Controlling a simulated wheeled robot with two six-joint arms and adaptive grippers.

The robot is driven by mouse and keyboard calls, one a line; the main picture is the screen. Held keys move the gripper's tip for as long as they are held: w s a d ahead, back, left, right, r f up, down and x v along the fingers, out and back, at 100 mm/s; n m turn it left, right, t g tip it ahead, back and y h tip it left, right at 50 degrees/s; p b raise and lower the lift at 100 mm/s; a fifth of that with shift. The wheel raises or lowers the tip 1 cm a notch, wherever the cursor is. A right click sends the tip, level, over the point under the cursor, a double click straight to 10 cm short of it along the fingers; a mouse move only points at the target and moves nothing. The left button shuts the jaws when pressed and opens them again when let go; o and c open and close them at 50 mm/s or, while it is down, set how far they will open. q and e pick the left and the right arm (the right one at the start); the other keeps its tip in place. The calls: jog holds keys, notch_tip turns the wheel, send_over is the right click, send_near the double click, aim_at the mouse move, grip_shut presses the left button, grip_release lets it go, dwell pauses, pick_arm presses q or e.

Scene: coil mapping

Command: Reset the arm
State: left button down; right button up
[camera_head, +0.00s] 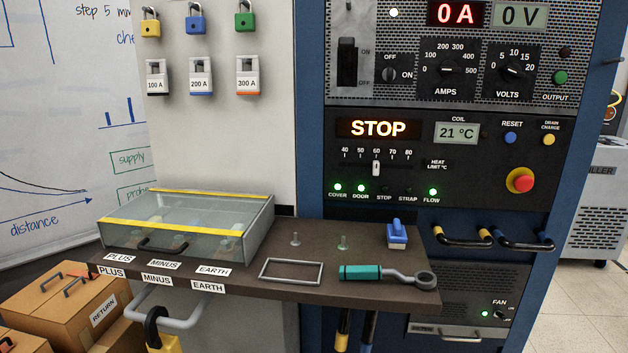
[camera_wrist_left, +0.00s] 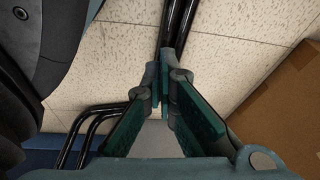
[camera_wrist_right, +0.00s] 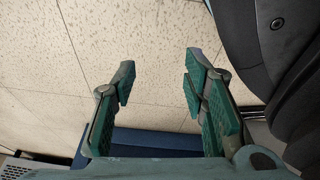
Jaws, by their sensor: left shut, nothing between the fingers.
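Neither of my arms shows in the head view. In the left wrist view, my left gripper (camera_wrist_left: 167,82) has its green-padded fingertips together, with nothing held between them. It is over the pale floor, with black cables running past it. In the right wrist view, my right gripper (camera_wrist_right: 159,76) has its fingers well apart and nothing between them. It also hangs over the pale speckled floor. Both grippers are away from the bench shelf (camera_head: 330,285).
Behind stands a control panel (camera_head: 440,165) reading STOP. A cardboard box (camera_head: 60,305) stands at left; another brown box (camera_wrist_left: 285,115) is beside my left gripper.

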pick_arm(q)
jog(key=s+r+g+p, duration=0.1)
jog(key=s+r+p, duration=0.5)
jog(key=r+p, duration=0.4)
jog(key=s+r+g+p, duration=0.1)
jog(key=s+r+p, duration=0.4)
jog(key=r+p, duration=0.5)
jog(key=p, duration=0.4)
jog(key=shift+s+d+m, duration=0.15)
jog(key=shift+s+m, duration=0.15)
jog(key=shift+s, duration=0.05)
pick_arm(e)
jog(key=s+r+g, duration=0.1)
jog(key=s+r, duration=0.4)
jog(key=r, duration=0.5)
jog(key=s+r+g, duration=0.1)
jog(key=s+r, duration=0.5)
jog(key=r, duration=0.4)
jog(key=shift+d+r+n, duration=0.15)
jog(key=shift+d+n, duration=0.15)
pick_arm(q)
jog(key=shift+r, duration=0.1)
